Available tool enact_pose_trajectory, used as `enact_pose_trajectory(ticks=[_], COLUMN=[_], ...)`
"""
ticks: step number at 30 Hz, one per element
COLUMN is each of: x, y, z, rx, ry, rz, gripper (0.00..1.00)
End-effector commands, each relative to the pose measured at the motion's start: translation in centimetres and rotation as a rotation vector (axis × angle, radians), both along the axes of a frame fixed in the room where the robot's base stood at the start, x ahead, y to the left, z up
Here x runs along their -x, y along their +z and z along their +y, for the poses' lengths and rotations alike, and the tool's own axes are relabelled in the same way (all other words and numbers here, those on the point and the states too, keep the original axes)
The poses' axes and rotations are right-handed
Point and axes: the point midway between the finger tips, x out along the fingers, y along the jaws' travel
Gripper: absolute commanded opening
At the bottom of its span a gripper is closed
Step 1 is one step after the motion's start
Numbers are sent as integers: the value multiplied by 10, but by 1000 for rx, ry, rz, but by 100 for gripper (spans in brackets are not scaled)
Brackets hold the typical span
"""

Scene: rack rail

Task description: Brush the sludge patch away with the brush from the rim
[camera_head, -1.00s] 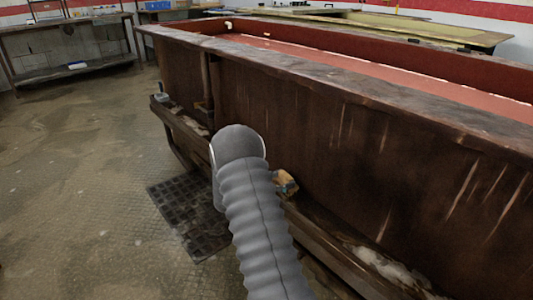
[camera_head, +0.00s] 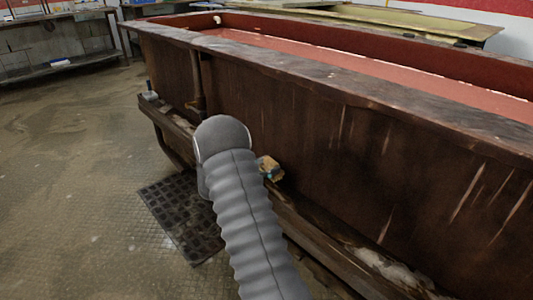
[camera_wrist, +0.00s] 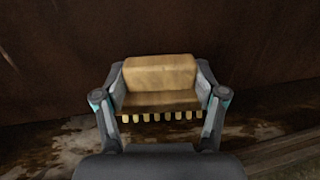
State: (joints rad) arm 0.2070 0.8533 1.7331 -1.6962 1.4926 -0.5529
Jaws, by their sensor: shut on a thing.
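The brush (camera_wrist: 160,85) has a tan wooden block with a row of pale bristle tufts along its lower edge. My gripper (camera_wrist: 162,100) is shut on it, one finger at each end. In the head view the brush (camera_head: 270,168) shows beside my arm, close to the tank's brown side wall. The tank's rim (camera_head: 300,68) runs along the top, above the brush. I cannot surely pick out the sludge patch. Blotchy brown and pale marks (camera_wrist: 90,145) lie below the brush in the wrist view, and a whitish patch (camera_head: 385,268) lies on the low ledge at lower right.
The long tank (camera_head: 330,130) fills the right side, with a reddish inside. A low ledge (camera_head: 320,243) runs along its foot. A dark grid mat (camera_head: 180,215) lies on the floor. The floor at left is open, with a workbench (camera_head: 55,50) at the back.

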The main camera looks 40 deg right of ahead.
Motion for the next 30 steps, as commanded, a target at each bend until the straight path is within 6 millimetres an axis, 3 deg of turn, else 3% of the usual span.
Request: enact_pose_trajectory(ticks=[6,15,30], x=[0,0,0], y=[25,45,47], z=[0,-1,0], rx=[1,1,1], ry=[0,-1,0], rz=[-3,-3,-2], gripper=[4,4,4])
